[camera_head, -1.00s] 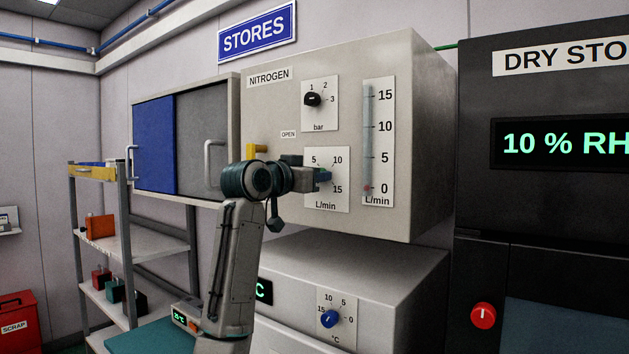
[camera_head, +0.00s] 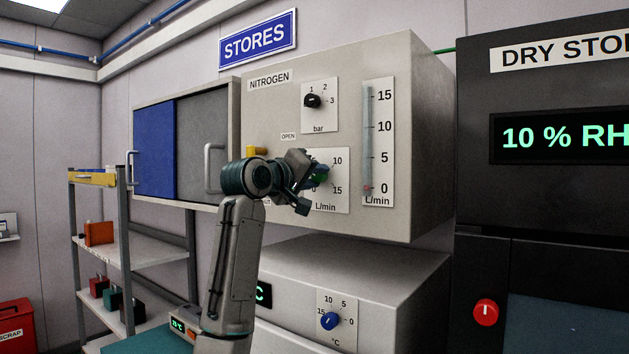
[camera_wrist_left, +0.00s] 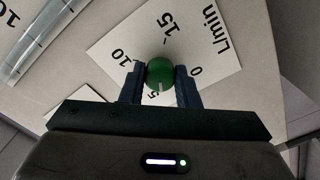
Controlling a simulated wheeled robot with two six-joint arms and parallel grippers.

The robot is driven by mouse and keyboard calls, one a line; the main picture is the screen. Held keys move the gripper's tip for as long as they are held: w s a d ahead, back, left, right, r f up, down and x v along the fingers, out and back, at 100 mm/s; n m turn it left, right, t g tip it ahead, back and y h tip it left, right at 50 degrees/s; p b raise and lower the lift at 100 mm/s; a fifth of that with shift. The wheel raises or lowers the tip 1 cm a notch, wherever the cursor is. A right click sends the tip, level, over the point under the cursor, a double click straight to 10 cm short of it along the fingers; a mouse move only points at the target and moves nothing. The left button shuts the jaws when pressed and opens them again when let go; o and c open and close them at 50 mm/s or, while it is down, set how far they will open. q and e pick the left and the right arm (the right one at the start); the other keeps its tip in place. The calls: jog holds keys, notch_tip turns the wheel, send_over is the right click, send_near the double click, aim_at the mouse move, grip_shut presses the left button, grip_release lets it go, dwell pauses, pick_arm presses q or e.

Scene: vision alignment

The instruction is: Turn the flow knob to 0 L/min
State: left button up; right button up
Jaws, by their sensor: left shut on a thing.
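The flow knob (camera_head: 321,174) is green and sits on the white L/min dial plate (camera_head: 338,160) of the nitrogen cabinet. My left gripper (camera_head: 316,177) is tilted at the dial and covers part of its left side. In the left wrist view the green knob (camera_wrist_left: 160,73) lies between the two fingers of my left gripper (camera_wrist_left: 160,77), which is shut on it. The knob's white mark points to the picture's bottom, near the partly hidden 5, with the 0 to its right. My right gripper is out of view.
A flow tube (camera_head: 368,130) right of the dial has a red float near 0. Above the dial is a black bar knob (camera_head: 313,101). A blue °C knob (camera_head: 329,321) sits on the unit below.

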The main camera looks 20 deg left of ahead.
pick_arm(q)
jog(key=n+b, duration=0.1)
jog(key=n, duration=0.6)
jog(key=shift+f, duration=0.2)
jog(key=n+b, duration=0.1)
jog(key=n, duration=0.3)
jog(key=shift+n, duration=0.3)
jog(key=shift+n+b, duration=0.45)
jog(key=shift+n, duration=0.85)
jog(key=shift+w+n, duration=0.1)
jog(key=shift+n, duration=0.2)
jog(key=o, duration=1)
jog(key=shift+r, duration=0.1)
jog(key=shift+c, duration=0.2)
